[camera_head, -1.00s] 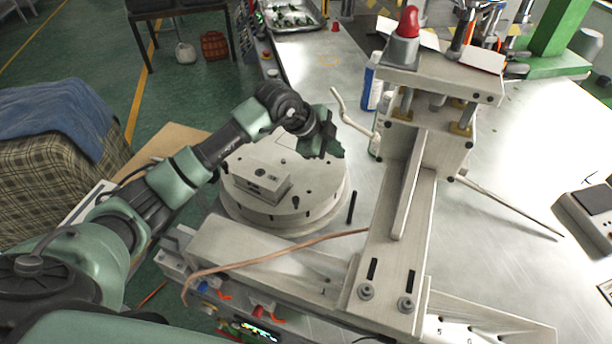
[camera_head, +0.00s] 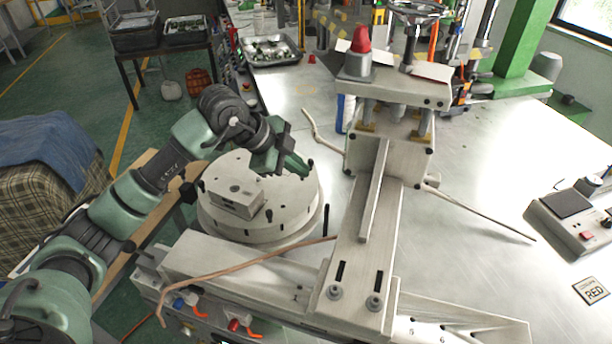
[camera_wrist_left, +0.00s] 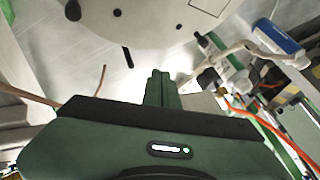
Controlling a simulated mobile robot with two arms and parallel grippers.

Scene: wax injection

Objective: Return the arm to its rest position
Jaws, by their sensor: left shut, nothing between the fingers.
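My left arm comes in from the left in the head view. Its left gripper (camera_head: 300,166) is shut and empty, held above the round light-grey turntable (camera_head: 300,205). A small rectangular metal block (camera_head: 236,198) sits on the turntable, to the left of the gripper. In the left wrist view the shut fingers (camera_wrist_left: 160,80) point away from the camera, with the turntable (camera_wrist_left: 140,25) beyond them. My right gripper is not in either view.
The wax injection machine (camera_head: 365,235) with its red-topped clamp (camera_head: 361,40) stands right of the turntable. A blue-and-white bottle (camera_head: 345,110) is behind it. Bare metal table (camera_head: 480,255) lies between.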

